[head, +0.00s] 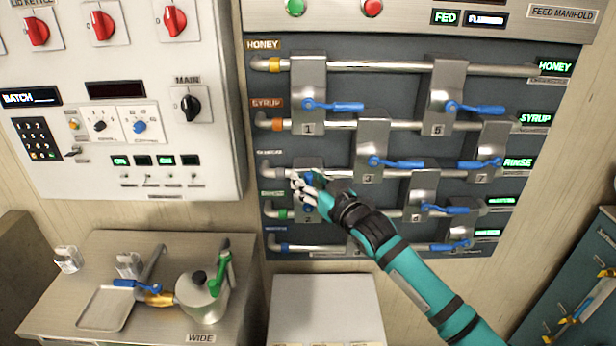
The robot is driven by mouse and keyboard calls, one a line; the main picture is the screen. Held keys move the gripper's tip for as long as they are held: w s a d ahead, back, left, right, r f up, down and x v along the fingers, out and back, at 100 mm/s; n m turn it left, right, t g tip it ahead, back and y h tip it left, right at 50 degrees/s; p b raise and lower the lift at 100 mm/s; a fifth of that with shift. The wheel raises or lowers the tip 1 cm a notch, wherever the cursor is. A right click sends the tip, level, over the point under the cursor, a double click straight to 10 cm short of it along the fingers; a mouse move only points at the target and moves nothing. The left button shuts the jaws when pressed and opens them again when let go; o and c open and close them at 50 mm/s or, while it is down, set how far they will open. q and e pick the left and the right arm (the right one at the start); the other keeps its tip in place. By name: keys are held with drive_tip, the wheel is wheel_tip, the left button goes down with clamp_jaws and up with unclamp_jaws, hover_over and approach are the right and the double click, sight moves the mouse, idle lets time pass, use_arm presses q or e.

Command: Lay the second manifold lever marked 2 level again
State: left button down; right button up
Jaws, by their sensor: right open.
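The feed manifold panel (400,75) fills the middle of the head view. The bracket plate marked 2 (308,219) is at its lower left, between the third and fourth pipes. My right gripper (300,187) is open in front of this plate. Small blue parts (309,209) show around the fingers, but the gripper hides most of the second lever. I cannot tell the lever's angle or whether the fingers touch it. My left gripper is not in view.
Other blue levers, such as lever 1 (335,106) above and lever 3 (398,163) to the right, lie about level. My right arm crosses the panel's lower right. A steel counter (75,325) with a kettle (202,297) stands lower left.

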drive_tip(key=shift+w, duration=0.1)
drive_tip(key=shift+c, duration=0.3)
clamp_jaws()
drive_tip(key=shift+w+a+f, duration=0.2)
drive_tip(key=shift+w+f, duration=0.05)
drive_tip(key=shift+f, duration=0.05)
